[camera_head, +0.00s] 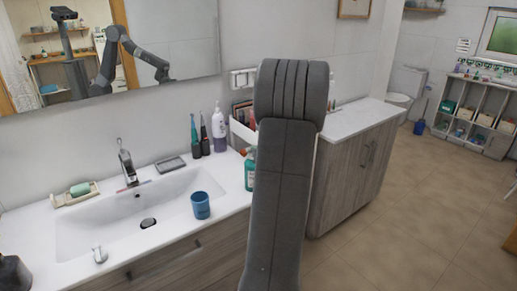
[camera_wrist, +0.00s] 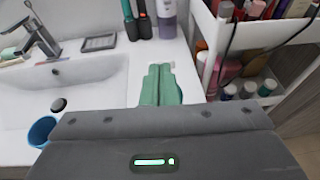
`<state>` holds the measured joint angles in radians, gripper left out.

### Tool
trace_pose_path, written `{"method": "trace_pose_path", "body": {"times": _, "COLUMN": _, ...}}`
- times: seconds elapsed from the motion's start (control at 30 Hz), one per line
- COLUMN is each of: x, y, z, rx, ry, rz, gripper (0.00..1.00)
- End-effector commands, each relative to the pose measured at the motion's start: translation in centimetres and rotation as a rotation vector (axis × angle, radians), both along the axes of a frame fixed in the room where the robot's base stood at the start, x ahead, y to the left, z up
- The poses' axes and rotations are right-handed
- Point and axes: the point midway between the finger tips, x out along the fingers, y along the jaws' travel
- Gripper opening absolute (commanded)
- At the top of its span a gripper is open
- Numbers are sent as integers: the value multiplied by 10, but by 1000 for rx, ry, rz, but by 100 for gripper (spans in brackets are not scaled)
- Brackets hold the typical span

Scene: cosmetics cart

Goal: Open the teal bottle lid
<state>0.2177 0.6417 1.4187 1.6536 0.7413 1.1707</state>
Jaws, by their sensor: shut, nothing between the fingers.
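The teal bottle (camera_head: 250,170) stands on the counter right of the sink in the head view, partly hidden by my arm. Its top looks pale, but the lid is too small to make out there. In the wrist view a teal shape (camera_wrist: 160,86), which looks like the bottle, shows just beyond my gripper; its lower part is hidden. My gripper (camera_wrist: 155,126) fills the bottom of the wrist view as a grey body with a green light. It is shut and empty; its fingertips are not clearly seen. In the head view my arm hides it.
A blue cup (camera_head: 200,205) stands at the sink's front edge. Two electric toothbrushes (camera_head: 200,138) and a purple bottle (camera_head: 219,132) stand behind the teal bottle. A white organizer (camera_wrist: 225,40) with several cosmetics is on the right. The sink basin (camera_head: 120,222) is mostly clear.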

Motion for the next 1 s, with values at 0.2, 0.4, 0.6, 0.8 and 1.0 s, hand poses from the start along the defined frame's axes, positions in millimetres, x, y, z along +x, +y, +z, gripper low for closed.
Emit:
{"method": "trace_pose_path", "body": {"times": 0.2, "x": 5, "y": 4, "z": 12, "rx": -1, "ry": -1, "rz": 3, "gripper": 0}}
{"method": "trace_pose_path", "body": {"times": 0.4, "x": 13, "y": 9, "z": 20, "rx": 0, "ry": -1, "rz": 0, "gripper": 0}}
{"method": "trace_pose_path", "body": {"times": 0.6, "x": 23, "y": 15, "z": 26, "rx": -1, "ry": -2, "rz": 3, "gripper": 0}}
{"method": "trace_pose_path", "body": {"times": 0.8, "x": 32, "y": 20, "z": 29, "rx": 1, "ry": -1, "rz": 0, "gripper": 0}}
{"method": "trace_pose_path", "body": {"times": 1.0, "x": 38, "y": 25, "z": 30, "rx": -1, "ry": 0, "rz": 1, "gripper": 0}}
